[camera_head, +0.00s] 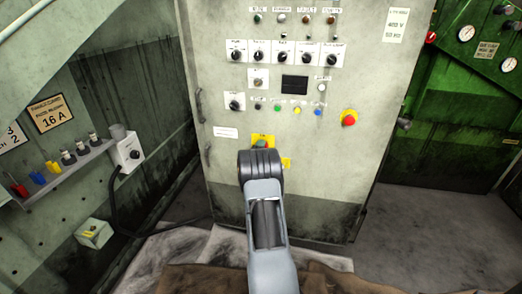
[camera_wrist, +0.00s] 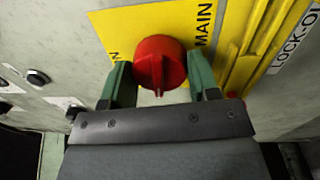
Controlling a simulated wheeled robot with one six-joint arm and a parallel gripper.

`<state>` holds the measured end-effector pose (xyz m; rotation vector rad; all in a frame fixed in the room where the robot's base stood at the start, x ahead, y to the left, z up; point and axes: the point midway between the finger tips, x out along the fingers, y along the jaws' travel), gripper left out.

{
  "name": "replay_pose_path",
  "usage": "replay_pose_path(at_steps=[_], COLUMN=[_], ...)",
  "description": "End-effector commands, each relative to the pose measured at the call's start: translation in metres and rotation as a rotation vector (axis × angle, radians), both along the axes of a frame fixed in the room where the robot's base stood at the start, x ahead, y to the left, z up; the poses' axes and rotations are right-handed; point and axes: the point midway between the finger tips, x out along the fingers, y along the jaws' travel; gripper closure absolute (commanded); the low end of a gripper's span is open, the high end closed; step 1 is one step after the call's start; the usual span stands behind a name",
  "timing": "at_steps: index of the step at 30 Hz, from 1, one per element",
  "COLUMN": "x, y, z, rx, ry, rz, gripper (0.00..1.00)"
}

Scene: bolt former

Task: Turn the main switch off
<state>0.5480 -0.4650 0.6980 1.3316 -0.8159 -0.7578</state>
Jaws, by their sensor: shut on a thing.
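The main switch is a round red knob (camera_wrist: 158,60) on a yellow plate (camera_wrist: 140,18) marked "MAIN", seen in the wrist view. The knob's raised ridge runs toward the picture's bottom, with a pale mark at its lower end. A partly hidden label ending in "N" shows left of the knob. My gripper (camera_wrist: 160,76) has one green finger on each side of the knob and is shut on it. In the head view my gripper (camera_head: 262,146) reaches the yellow plate (camera_head: 256,136) low on the cabinet front and hides most of the knob.
The grey cabinet (camera_head: 225,60) carries selector knobs, buttons and a red emergency stop (camera_head: 349,118) to the right above. A yellow lock-out bracket (camera_wrist: 262,50) sits close right of my fingers. A shelf (camera_head: 70,170) is on the left wall. Floor is open at right.

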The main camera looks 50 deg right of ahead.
Motion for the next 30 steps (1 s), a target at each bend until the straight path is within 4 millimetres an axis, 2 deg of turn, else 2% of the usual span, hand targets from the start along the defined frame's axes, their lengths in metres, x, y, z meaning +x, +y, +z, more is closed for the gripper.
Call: replay_pose_path(at_steps=[10, 25, 26, 30], x=[-0.0016, -0.0017, -0.0016, -0.0005], y=[-0.0027, -0.0029, -0.0028, -0.0013], z=[0.003, 0.0032, 0.0031, 0.0024], rx=[-0.058, -0.066, -0.066, -0.064], ry=[0.082, 0.093, 0.093, 0.094], rz=[-0.006, -0.006, -0.006, -0.003], gripper=[0.68, 0.68, 0.43, 0.29])
